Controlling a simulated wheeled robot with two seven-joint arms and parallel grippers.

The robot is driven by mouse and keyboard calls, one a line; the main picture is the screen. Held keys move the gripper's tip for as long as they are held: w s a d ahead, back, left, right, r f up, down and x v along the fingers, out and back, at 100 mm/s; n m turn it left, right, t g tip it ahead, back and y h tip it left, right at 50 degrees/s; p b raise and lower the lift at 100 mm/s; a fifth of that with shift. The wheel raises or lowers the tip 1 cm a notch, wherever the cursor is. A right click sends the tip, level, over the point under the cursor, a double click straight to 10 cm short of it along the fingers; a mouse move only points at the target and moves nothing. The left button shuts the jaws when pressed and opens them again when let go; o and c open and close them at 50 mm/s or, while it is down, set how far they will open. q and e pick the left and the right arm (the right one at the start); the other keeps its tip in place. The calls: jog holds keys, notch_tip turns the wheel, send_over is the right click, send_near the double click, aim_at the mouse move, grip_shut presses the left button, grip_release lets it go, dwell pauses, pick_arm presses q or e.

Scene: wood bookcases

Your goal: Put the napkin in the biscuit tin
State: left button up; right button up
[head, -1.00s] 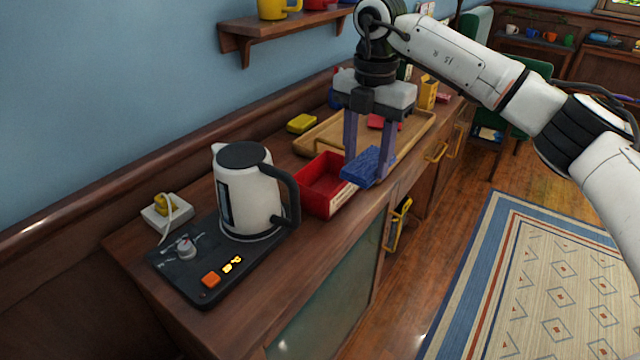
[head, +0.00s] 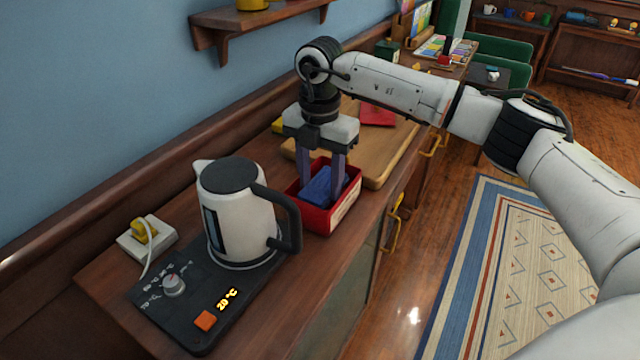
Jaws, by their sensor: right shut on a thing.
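The blue folded napkin (head: 318,188) is inside the red open tin (head: 318,222), which stands on the wooden cabinet top just right of the kettle. My right gripper (head: 322,190) points straight down into the tin, with its fingers on either side of the napkin, shut on it. Whether the napkin touches the tin's floor cannot be told. My left gripper is not in view.
A white kettle (head: 235,215) on a black heating base (head: 170,310) stands close to the left of the tin. A wooden tray (head: 385,165) with a red item (head: 378,112) lies behind it. A wall shelf (head: 265,18) is above.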

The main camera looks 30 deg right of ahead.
aim_at(320, 187)
jog(key=shift+f, duration=1.2)
jog(key=shift+f, duration=0.1)
jog(key=o, duration=0.8)
jog(key=shift+o, duration=0.2)
notch_tip(320, 187, up, 13)
